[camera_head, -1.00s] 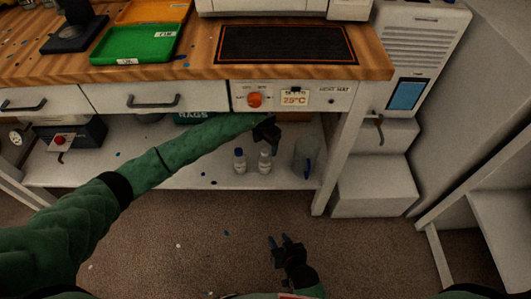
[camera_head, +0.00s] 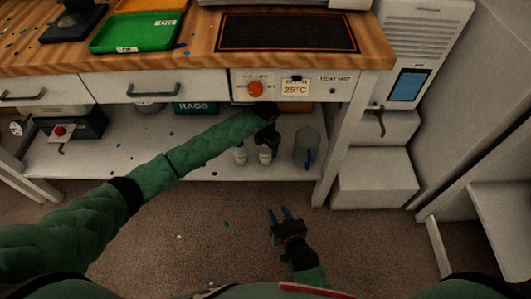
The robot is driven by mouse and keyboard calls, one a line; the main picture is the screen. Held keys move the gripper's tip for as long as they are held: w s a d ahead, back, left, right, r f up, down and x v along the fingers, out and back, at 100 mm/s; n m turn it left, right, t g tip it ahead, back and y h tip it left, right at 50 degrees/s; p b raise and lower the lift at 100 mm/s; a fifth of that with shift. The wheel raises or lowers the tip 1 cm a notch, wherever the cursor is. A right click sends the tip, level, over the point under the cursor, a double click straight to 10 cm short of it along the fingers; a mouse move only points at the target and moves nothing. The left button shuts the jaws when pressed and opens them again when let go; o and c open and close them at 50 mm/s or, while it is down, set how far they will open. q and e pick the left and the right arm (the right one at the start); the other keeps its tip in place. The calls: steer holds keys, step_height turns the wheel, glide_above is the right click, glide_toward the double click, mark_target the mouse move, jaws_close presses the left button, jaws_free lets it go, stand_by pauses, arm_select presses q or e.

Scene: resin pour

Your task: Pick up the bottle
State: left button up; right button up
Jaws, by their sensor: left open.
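Two small white bottles stand upright side by side on the low shelf under the bench: a left bottle (camera_head: 239,156) and a right bottle (camera_head: 265,157). My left gripper (camera_head: 267,148) is open, reaching in under the bench from the left. In the picture it covers the upper part of the right bottle, and the forearm covers the left bottle's top. I cannot tell whether it touches either bottle. My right gripper (camera_head: 279,215) is low in front of the shelf, its two fingers apart and empty.
A clear jug (camera_head: 307,147) with a blue handle stands right of the bottles. The bench edge and the heat mat panel (camera_head: 291,87) are just above my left gripper. A green rags box (camera_head: 195,108) is further back on the shelf. A white table leg (camera_head: 331,155) stands at right.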

arm_select(q)
steer(key=c, duration=1.1)
steer(key=shift+c, duration=0.2)
